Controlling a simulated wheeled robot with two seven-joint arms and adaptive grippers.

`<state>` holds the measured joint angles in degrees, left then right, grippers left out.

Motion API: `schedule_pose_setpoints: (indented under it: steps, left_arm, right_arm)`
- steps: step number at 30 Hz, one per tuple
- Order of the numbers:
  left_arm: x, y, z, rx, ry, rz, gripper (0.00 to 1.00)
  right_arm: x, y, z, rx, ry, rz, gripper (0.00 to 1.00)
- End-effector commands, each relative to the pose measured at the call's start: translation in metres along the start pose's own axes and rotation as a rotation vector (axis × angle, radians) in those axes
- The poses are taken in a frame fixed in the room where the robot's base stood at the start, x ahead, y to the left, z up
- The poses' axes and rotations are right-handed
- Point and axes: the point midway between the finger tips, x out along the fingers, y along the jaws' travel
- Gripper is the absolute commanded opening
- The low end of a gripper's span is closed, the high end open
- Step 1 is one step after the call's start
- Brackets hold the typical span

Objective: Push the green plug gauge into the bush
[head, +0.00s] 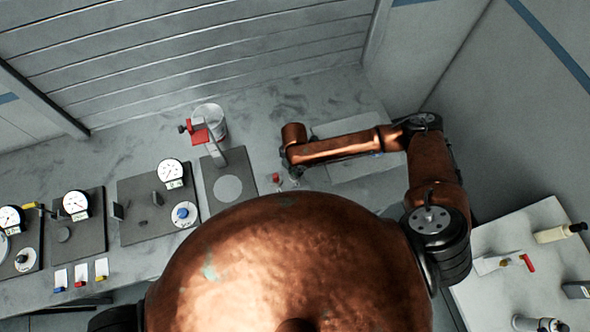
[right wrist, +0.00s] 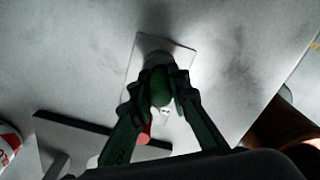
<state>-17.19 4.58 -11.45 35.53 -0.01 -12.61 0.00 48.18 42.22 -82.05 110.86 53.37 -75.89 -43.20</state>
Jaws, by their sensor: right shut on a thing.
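In the right wrist view the green plug gauge (right wrist: 160,86) sits between the two fingers of my right gripper (right wrist: 161,92), which is shut on it. A pale square plate (right wrist: 183,57) lies beyond the gauge. A grey shape stands at the plate's middle, mostly behind the gauge; I cannot tell whether it is the bush or whether the gauge touches it. In the head view my right gripper (head: 289,182) hangs low over the bench, small and partly hidden, and the green gauge cannot be made out. My left gripper is out of view.
A small red-ended thing (head: 276,177) is close beside my right gripper; red also shows in the right wrist view (right wrist: 146,133). A dark stand (head: 215,164) and several dial gauges on dark plates are to the left. A side table (head: 500,233) is at right.

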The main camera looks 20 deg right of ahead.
Motion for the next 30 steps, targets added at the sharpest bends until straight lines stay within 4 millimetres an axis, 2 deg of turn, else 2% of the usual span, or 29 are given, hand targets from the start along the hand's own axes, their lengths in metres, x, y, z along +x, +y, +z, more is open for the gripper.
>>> schedule_pose_setpoints:
  steps: [8, 9, 17, 26, 30]
  left_arm:
    - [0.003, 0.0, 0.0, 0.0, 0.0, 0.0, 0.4]
    - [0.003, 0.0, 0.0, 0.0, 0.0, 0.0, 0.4]
    - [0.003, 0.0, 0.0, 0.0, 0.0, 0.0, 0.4]
    - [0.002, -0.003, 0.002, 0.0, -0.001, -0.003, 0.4]
    - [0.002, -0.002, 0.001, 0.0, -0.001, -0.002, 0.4]
  right_arm:
    - [0.007, 0.0, 0.0, 0.0, 0.0, 0.0, 0.0]
    - [0.006, 0.0, 0.0, 0.0, 0.0, 0.001, 0.19]
    - [0.006, 0.0, 0.0, 0.0, 0.0, 0.0, 0.36]
    - [0.005, 0.0, 0.0, 0.001, 0.0, 0.0, 0.36]
    - [-0.008, 0.002, 0.001, 0.001, -0.001, 0.004, 0.36]
